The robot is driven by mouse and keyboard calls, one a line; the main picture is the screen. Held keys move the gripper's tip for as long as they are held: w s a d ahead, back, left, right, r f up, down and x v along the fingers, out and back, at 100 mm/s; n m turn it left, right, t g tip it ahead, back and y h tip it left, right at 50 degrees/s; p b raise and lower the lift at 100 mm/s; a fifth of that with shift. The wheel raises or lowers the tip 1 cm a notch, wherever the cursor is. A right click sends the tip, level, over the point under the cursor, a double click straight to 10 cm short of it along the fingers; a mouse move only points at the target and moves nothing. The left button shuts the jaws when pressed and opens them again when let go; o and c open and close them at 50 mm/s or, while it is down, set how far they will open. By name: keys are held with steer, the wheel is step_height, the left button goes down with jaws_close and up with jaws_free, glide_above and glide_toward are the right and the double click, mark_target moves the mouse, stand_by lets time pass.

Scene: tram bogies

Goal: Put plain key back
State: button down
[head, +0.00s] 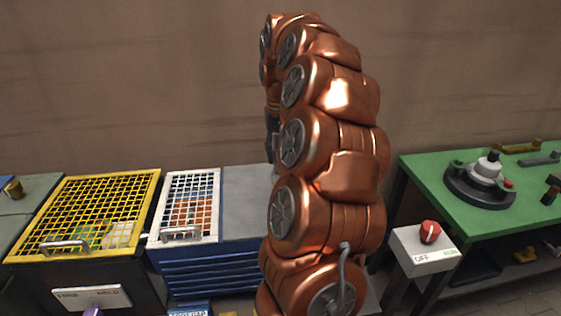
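My copper-coloured arm rises through the middle of the head view and bends over at the top. The dark end near my gripper (271,140) shows only in part behind the arm, so its fingers and anything in them are hidden. I cannot make out a plain key for certain. A small purple piece (93,312) shows at the bottom edge, below a white label plate (91,298) on the front of the yellow-caged box; only its top is visible.
A yellow mesh lid (88,208) and a white mesh lid (190,203) look closed over boxes at left. A grey switch box (424,248) with a red knob stands right of my arm. A green table (436,183) bears a round black fixture (480,187) and brass parts.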

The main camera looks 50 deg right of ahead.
steer(key=shift+f, duration=1.45)
steer(key=shift+f, duration=0.15)
steer(key=c, duration=0.7)
jaws_free()
steer(key=shift+o, duration=0.2)
step_height(320, 180, up, 8)
steer(key=shift+r+b, duration=0.1)
steer(key=shift+b, duration=0.2)
steer(key=shift+r, duration=2.05)
